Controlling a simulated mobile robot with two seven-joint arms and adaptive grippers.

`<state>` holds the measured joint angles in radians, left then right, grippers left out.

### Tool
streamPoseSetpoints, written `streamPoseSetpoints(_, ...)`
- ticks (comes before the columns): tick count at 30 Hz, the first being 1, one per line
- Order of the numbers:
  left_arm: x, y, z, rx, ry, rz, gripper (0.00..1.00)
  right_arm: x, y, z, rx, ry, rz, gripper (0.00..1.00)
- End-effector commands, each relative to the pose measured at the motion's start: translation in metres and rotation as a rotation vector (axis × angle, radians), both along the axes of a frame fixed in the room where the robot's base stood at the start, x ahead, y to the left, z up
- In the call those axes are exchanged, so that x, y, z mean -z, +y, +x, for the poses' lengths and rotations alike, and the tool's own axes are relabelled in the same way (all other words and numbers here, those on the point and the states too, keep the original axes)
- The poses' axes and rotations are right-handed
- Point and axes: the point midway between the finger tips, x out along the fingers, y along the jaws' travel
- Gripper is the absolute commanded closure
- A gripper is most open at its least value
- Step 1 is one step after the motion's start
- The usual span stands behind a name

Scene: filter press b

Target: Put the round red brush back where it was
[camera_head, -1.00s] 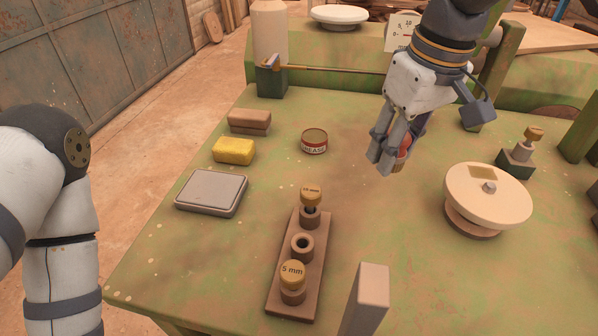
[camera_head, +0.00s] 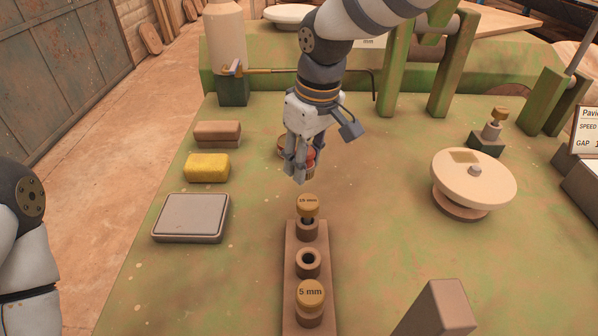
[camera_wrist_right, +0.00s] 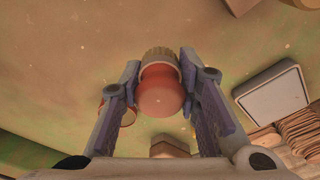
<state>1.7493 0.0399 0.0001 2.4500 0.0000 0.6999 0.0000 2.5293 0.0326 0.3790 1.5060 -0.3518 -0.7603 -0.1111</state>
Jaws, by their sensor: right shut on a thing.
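The round red brush (camera_wrist_right: 160,92) is between the fingers of my right gripper (camera_wrist_right: 158,85) in the right wrist view. It has a rounded red body and a tan ribbed end. In the head view the right gripper (camera_head: 302,172) points down over the green table, beyond the peg block, and is shut on the brush, whose red side (camera_head: 311,157) shows between the fingers. I cannot tell how high it is above the table. My left gripper is out of view; only part of the left arm shows at the left edge.
A grease tin (camera_head: 284,146) is partly hidden behind the right gripper. A yellow sponge (camera_head: 207,168), brown block (camera_head: 218,133) and grey flat box (camera_head: 191,217) lie left. A block with brass-topped pegs (camera_head: 308,262) stands in front. A cream disc (camera_head: 474,180) stands right. Table between is clear.

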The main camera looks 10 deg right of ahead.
Motion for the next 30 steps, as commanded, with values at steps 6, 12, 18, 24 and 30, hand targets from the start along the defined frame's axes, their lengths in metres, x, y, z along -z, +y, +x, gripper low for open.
streamPoseSetpoints(6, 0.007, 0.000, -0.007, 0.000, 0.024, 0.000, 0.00, 0.023, 0.005, 0.014, 0.000, 0.002, -0.001, 0.96)
streamPoseSetpoints(12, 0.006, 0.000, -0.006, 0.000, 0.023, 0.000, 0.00, 0.044, 0.005, 0.014, 0.001, -0.007, 0.001, 0.96)
streamPoseSetpoints(18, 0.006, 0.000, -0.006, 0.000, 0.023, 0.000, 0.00, 0.045, 0.004, 0.014, 0.000, -0.007, 0.001, 0.96)
streamPoseSetpoints(24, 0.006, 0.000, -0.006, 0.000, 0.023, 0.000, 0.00, 0.047, 0.004, 0.014, 0.000, -0.007, 0.001, 0.50)
streamPoseSetpoints(30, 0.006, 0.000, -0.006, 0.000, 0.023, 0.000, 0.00, 0.047, 0.004, 0.014, 0.000, -0.007, 0.001, 0.50)
